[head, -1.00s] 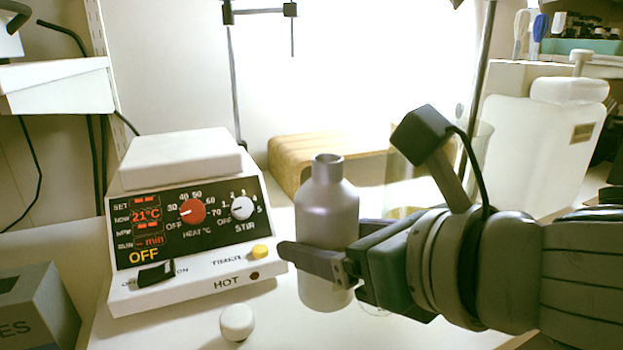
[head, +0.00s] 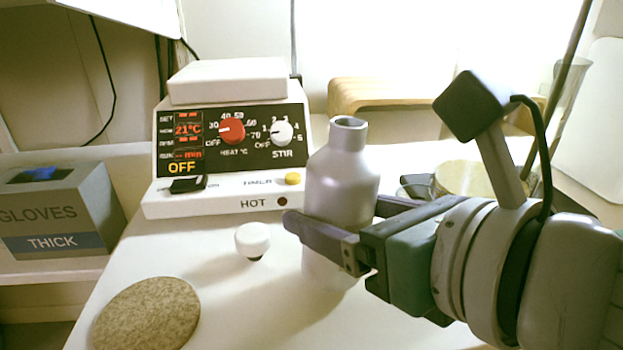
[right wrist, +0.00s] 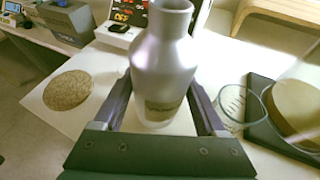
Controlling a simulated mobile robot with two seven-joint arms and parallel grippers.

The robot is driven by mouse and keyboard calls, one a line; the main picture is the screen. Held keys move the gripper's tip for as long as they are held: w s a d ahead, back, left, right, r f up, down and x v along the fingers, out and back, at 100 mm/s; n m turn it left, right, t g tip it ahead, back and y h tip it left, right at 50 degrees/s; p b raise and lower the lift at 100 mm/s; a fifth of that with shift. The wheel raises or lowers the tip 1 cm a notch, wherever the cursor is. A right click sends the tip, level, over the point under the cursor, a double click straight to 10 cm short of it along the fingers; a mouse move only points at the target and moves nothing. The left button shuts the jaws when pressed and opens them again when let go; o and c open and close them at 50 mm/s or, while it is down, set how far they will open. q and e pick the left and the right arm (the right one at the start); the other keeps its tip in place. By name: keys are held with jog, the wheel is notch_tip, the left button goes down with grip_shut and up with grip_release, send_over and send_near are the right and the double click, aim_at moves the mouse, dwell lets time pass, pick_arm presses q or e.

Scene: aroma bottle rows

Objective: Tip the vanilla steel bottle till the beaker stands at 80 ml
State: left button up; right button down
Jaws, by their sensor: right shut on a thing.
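The steel bottle (head: 342,190) is grey, open-necked and upright. It also shows in the right wrist view (right wrist: 165,65), with a label too blurred to read. My right gripper (head: 335,213) is shut around the bottle's body, one finger on each side. I cannot tell whether the bottle's base touches the bench. In the right wrist view, a clear glass beaker (right wrist: 238,108) with white marks is to the right of the bottle; its level is unreadable. A larger glass vessel with yellowish contents (head: 470,180) is partly hidden by my right arm. My left gripper is not in view.
A hotplate (head: 228,150) reading OFF stands behind the bottle on the left. A white round stopper (head: 253,238) and a speckled round mat (head: 148,315) lie on the bench. A glove box (head: 55,215) is at far left, and a wooden stand (head: 400,95) at the back.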

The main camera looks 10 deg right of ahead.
aim_at(378, 189)
jog(key=shift+d+r+b, duration=0.1)
jog(key=shift+b, duration=0.35)
jog(key=shift+m+y+b, duration=0.4)
jog(key=shift+m+b, duration=0.1)
jog(key=shift+b, duration=0.1)
dwell(0.4)
jog(key=shift+d+r+m+y+b, duration=0.15)
jog(key=shift+m+y+b, duration=0.15)
jog(key=shift+b, duration=0.4)
jog(key=shift+w+d+m+b, duration=0.1)
jog(key=shift+m+b, duration=0.2)
jog(key=shift+b, duration=0.35)
dwell(0.4)
jog(key=shift+d+m+y+b, duration=0.15)
jog(key=shift+m+y+b, duration=0.25)
jog(key=shift+b, duration=0.5)
dwell(0.3)
jog(key=shift+b, duration=0.4)
jog(key=shift+w+d+r+m+y+b, duration=0.15)
jog(key=shift+d+r+m+y+b, duration=0.2)
jog(key=shift+r+m+y+b, duration=0.35)
dwell(0.4)
jog(key=shift+a+r+m+b, duration=0.2)
jog(key=shift+r+m+b, duration=0.35)
jog(key=shift+m+b, duration=0.25)
jog(key=shift+a+f+m+y+b, duration=0.1)
jog(key=shift+f+m+y+b, duration=0.2)
jog(key=shift+f+b, duration=0.35)
dwell(0.7)
